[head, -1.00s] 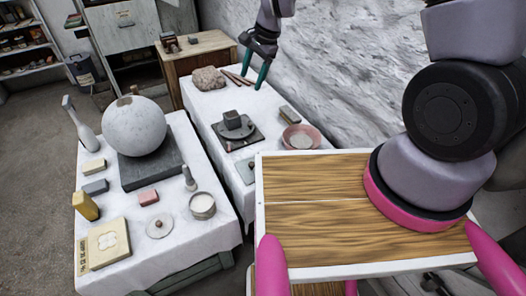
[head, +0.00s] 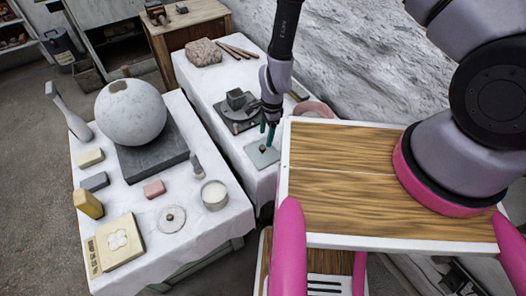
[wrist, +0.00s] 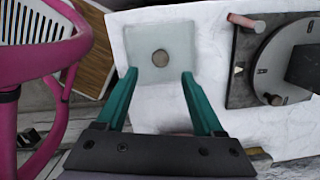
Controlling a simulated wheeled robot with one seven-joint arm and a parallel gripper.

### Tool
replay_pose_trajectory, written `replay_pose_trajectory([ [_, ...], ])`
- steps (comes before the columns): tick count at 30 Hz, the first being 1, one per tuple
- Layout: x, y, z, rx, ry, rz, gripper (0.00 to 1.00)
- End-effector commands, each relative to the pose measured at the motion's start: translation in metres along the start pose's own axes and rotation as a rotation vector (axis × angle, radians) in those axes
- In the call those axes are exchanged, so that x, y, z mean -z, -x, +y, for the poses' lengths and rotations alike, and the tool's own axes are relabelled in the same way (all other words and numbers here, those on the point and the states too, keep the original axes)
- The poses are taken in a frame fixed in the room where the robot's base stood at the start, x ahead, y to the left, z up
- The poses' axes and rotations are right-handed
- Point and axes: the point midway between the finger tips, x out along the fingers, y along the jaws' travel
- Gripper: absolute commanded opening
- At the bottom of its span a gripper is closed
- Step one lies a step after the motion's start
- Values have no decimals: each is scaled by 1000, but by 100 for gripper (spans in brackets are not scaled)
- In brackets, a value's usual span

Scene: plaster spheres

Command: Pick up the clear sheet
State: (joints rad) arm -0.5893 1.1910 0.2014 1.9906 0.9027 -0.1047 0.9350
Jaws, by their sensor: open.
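The clear sheet (wrist: 150,74) is a pale, see-through square lying on the white-covered far table, with a small dark round piece (wrist: 160,58) at its middle. In the head view the sheet (head: 262,160) lies near the table's front corner, partly hidden by my gripper. My gripper (wrist: 159,75) is open and empty, its two teal fingertips over the near part of the sheet, on either side of the round piece. In the head view my gripper (head: 268,132) points down at the sheet; I cannot tell whether the tips touch it.
A dark turntable-like stand (head: 238,112) with a grey block stands beside the sheet. A pink bowl (head: 314,108) and a stone lump (head: 203,51) are also on this table. The near table holds a large plaster sphere (head: 131,112) and several small blocks.

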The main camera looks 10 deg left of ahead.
Motion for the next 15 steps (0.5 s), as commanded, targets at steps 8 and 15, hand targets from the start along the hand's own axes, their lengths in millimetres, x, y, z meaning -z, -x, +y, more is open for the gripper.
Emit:
replay_pose_trajectory([
  [8, -4, -31, 1, -2, 0, -1, 69],
  [15, -4, -55, 0, -1, 0, 0, 69],
])
